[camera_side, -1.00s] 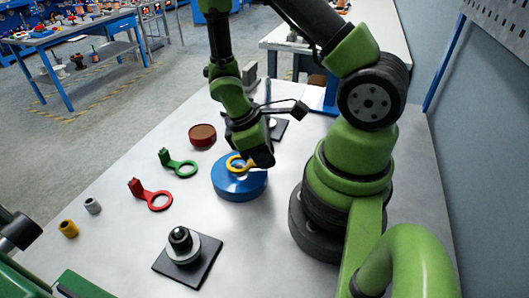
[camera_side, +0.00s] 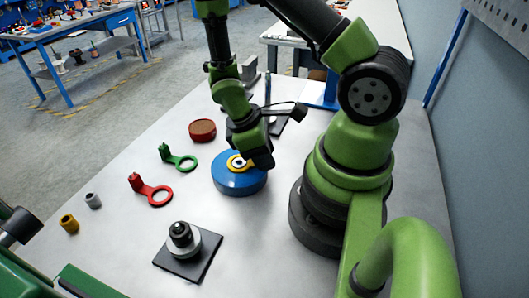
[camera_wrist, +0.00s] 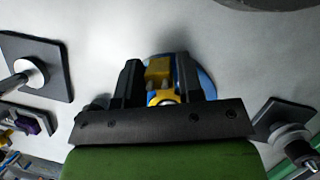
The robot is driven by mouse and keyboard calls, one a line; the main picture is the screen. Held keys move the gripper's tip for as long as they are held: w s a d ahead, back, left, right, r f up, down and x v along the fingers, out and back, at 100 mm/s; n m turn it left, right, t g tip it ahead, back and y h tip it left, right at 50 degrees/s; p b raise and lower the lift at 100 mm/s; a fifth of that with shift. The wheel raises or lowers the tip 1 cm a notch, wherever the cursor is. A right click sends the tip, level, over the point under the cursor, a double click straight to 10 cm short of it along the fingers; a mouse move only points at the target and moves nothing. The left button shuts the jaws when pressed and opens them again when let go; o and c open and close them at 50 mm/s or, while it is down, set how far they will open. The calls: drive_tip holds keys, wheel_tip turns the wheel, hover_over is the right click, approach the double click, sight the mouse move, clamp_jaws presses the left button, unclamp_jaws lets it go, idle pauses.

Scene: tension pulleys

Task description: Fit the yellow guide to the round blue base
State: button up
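The round blue base (camera_side: 240,185) stands on the table below my gripper (camera_side: 262,162), and its edge shows in the wrist view (camera_wrist: 207,82). The yellow guide (camera_side: 236,166) lies with its ring low over the middle of the base. A pale centre with a dark spot shows inside the ring. In the wrist view, the guide's yellow block (camera_wrist: 158,72) is between the two fingers of my gripper (camera_wrist: 160,80), which appear shut on it. The fingers hide much of the guide, and I cannot see whether it is fully seated.
A green guide (camera_side: 180,162), a red guide (camera_side: 152,194) and a reddish-brown round part (camera_side: 202,131) lie left of the base. A black plate with a post (camera_side: 182,240) stands in front. Grey (camera_side: 93,200) and yellow (camera_side: 69,223) sleeves are at the left.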

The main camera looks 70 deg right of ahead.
drive_tip(key=shift+o, duration=1.2)
drive_tip(key=v, duration=1)
drive_tip(key=shift+w, duration=0.1)
drive_tip(key=s+a+r+m+t+y, duration=0.1)
drive_tip(key=a+r+m+t, duration=0.1)
drive_tip(key=r, duration=0.4)
drive_tip(key=s+a+r+m+t+y, duration=0.1)
drive_tip(key=s+a+r+m+t, duration=0.1)
drive_tip(key=r+t, duration=0.3)
drive_tip(key=s+a+r+m+t+y, duration=0.1)
drive_tip(key=s+a+r+m+t, duration=0.1)
drive_tip(key=r, duration=0.5)
drive_tip(key=a+m+t, duration=0.1)
drive_tip(key=m+t, duration=0.1)
drive_tip(key=shift+s+r+m+y, duration=0.15)
drive_tip(key=shift+s+m+y, duration=0.15)
drive_tip(key=shift+y, duration=0.1)
